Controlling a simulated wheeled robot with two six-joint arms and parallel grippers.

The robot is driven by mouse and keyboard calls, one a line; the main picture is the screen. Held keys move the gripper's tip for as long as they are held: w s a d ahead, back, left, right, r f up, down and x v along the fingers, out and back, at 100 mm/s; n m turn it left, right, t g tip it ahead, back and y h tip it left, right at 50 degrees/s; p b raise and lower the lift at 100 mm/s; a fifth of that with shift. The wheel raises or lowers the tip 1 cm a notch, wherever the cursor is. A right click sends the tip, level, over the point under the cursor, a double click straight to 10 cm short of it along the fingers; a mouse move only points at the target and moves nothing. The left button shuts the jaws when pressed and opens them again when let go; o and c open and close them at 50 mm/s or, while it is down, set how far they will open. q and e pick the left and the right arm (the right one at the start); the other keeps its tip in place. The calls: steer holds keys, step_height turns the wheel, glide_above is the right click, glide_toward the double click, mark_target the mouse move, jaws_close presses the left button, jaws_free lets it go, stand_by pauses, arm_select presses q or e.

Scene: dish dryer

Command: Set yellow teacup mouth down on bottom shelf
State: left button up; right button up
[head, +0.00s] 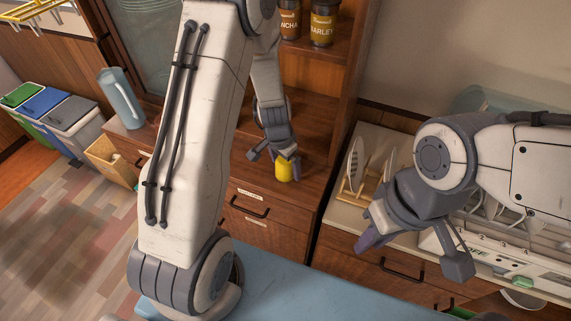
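The yellow teacup (284,171) is at the wooden cabinet's lower surface (315,125), near its front edge. My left gripper (277,160) is right at the cup, pointing down, with purple finger pads close to the cup's upper part. Whether the pads are pressed on the cup is unclear, and its mouth is hidden. My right gripper (412,252) is open and empty, in front of the right-hand counter, with its fingers spread wide. A white appliance (500,262) with dark lettering, perhaps the dish dryer, stands partly behind my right arm. Its shelves are mostly hidden.
A wooden rack (347,190) holds white plates left of the appliance. Brown jars (323,24) stand on the shelf above the cup. A blue-grey pitcher (121,98) stands at the left. Drawers with dark handles (250,206) are below. A blue surface (290,285) lies in front.

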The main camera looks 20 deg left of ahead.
mark_target(282, 162)
arm_select(q)
steer(key=r, duration=0.3)
steer(key=s+r, duration=0.1)
steer(key=r, duration=0.3)
steer(key=r+p, duration=0.1)
steer(key=r, duration=0.2)
steer(key=shift+s+a+r, duration=0.2)
steer(key=shift+a, duration=0.15)
steer(key=shift+d, duration=0.1)
